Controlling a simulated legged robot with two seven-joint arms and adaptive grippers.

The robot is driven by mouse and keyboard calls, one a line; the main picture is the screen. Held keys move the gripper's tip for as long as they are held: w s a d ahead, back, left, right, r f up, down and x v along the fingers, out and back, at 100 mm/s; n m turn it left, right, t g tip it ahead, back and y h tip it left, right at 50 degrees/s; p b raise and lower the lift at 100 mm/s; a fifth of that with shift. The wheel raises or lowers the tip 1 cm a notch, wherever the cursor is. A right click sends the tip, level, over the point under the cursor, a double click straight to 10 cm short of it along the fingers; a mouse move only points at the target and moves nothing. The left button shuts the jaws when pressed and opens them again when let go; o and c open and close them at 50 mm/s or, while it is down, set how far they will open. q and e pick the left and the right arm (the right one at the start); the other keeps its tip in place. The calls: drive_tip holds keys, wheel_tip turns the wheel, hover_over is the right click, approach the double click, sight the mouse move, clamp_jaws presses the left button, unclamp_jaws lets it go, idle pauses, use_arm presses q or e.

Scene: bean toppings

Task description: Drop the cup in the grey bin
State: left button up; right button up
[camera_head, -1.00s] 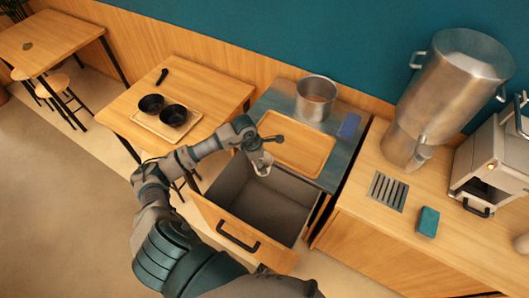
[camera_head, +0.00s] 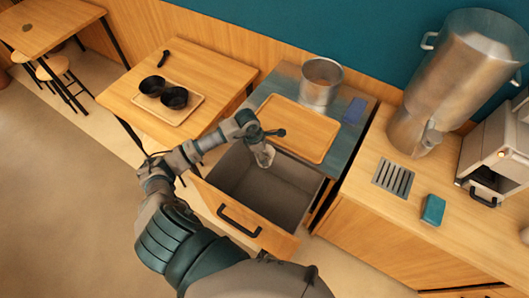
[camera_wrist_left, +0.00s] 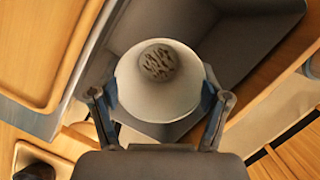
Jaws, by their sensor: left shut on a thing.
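My left gripper (camera_head: 262,146) is shut on a small pale cup (camera_head: 264,156) and holds it over the far left part of the open grey bin (camera_head: 285,195). The bin is the grey inside of a pulled-out wooden drawer. In the left wrist view the cup (camera_wrist_left: 160,105) sits between the two fingers of my left gripper (camera_wrist_left: 160,110), with a dark, textured patch in its middle. The grey bin (camera_wrist_left: 235,45) shows behind the cup. My right gripper is not in view.
Behind the bin a wooden tray (camera_head: 298,128) and a metal pot (camera_head: 321,82) stand on the counter. A table at left holds two black bowls (camera_head: 173,97) on a tray. A large metal dispenser (camera_head: 455,75) and a teal sponge (camera_head: 433,209) are at right.

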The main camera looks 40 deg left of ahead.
use_arm(q)
drive_tip(key=o, duration=0.8)
drive_tip(key=shift+c, duration=0.2)
drive_tip(key=v, duration=1.2)
drive_tip(key=shift+f, duration=0.1)
